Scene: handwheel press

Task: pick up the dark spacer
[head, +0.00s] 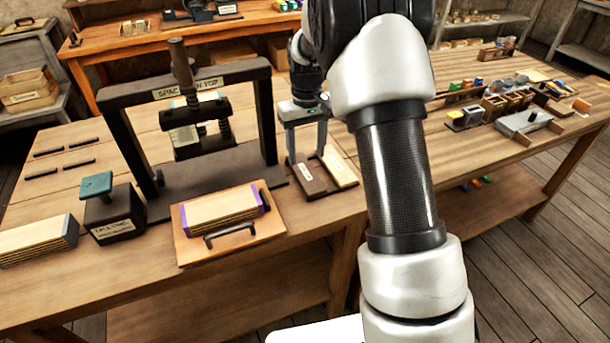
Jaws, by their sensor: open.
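The dark spacer (312,183) is a flat dark brown block. It lies on the workbench to the right of the press, beside a pale wooden block (340,168). My gripper (306,160) points down at the far end of the dark spacer, its two fingers apart. One finger is near the spacer's left side, the other near the gap between the two blocks. I cannot tell whether the fingers touch the spacer or hover just above it.
The dark press (268,120) stands close to the left of my gripper. In front of it, a board (187,250) with a handle carries a wooden stack (222,211). A black box with a green knob (97,185) stands left. Small boxes (495,105) stand at right.

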